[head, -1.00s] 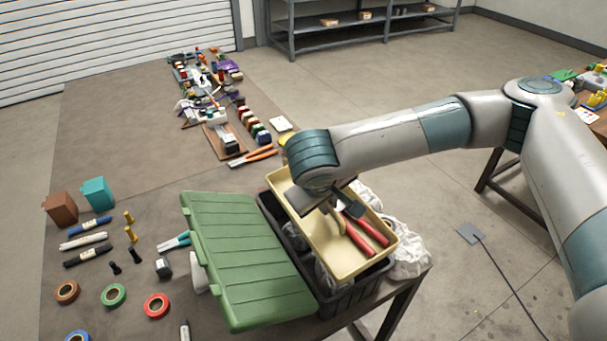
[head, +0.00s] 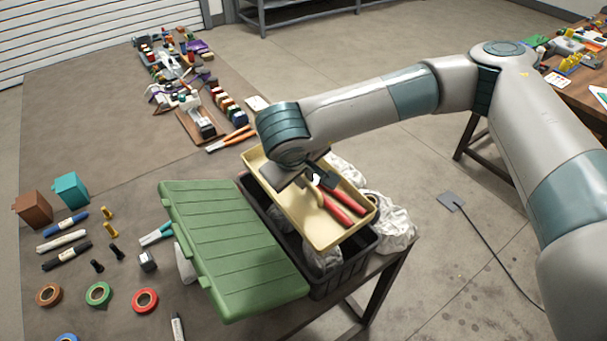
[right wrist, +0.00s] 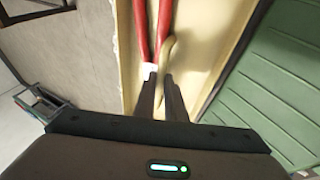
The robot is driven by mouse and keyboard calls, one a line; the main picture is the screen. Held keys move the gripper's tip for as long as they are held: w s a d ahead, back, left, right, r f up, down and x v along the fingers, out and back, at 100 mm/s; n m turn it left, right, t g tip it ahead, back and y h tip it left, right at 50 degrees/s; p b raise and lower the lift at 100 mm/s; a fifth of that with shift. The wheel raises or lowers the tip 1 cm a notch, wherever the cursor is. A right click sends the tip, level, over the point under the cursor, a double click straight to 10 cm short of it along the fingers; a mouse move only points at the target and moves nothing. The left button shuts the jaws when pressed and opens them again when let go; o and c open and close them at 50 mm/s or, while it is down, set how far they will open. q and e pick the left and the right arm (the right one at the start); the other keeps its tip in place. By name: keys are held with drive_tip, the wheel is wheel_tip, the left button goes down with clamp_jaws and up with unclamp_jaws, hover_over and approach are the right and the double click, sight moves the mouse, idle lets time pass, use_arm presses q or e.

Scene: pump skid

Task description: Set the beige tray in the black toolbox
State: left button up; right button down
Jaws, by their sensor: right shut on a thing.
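The beige tray (head: 297,218) is over the open black toolbox (head: 338,272), above its rim and set toward its back end. A dark gap and part of the box's inside show at the front. Red-handled pliers (head: 336,205) lie in the tray; they also show in the right wrist view (right wrist: 141,30). My right gripper (head: 318,181) is shut on the tray's beige handle, seen between its fingers in the right wrist view (right wrist: 168,52). My arm and hand hide the tray's back part. My left gripper is not in view.
The toolbox's green lid (head: 230,245) lies open to the left. White cloth (head: 392,222) is bunched beside the box on the right. Tape rolls (head: 98,293), markers and small parts lie at left. Orange-handled pliers (head: 232,138) lie behind.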

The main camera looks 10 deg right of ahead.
sight(304, 196)
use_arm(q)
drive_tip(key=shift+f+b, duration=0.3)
use_arm(e)
drive_tip(key=shift+f, duration=2.1)
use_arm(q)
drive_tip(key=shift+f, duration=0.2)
use_arm(e)
drive_tip(key=shift+g+y, duration=0.3)
drive_tip(key=shift+g, duration=0.1)
use_arm(q)
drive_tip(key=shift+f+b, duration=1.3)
drive_tip(key=shift+b, duration=0.15)
use_arm(e)
drive_tip(key=shift+d, duration=0.1)
